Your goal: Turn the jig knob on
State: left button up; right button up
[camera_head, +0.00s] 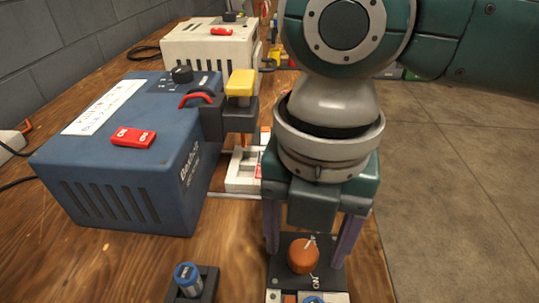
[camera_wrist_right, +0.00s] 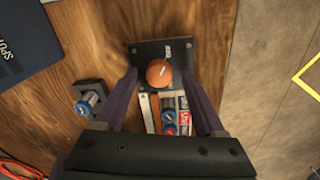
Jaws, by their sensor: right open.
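The jig knob is a round orange knob (camera_head: 303,255) on a black plate (camera_head: 280,270). It also shows in the right wrist view (camera_wrist_right: 159,73). A pale mark runs across its top. An "ON" label (camera_head: 316,283) is on the plate on the near side, and another small label, too small to read, is on the far side. My right gripper (camera_head: 309,249) points down over the plate, open, with one finger on each side of the knob. My left gripper is not in view.
A blue box (camera_head: 150,205) with a red switch (camera_head: 132,137) stands to the left, with a yellow block (camera_head: 240,83) on a dark clamp at its right. A blue-capped cylinder (camera_head: 188,278) sits in a black holder nearby. The wooden table's edge lies right of the plate.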

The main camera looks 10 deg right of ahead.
jog(key=shift+f, duration=0.3)
grip_shut()
dwell(0.5)
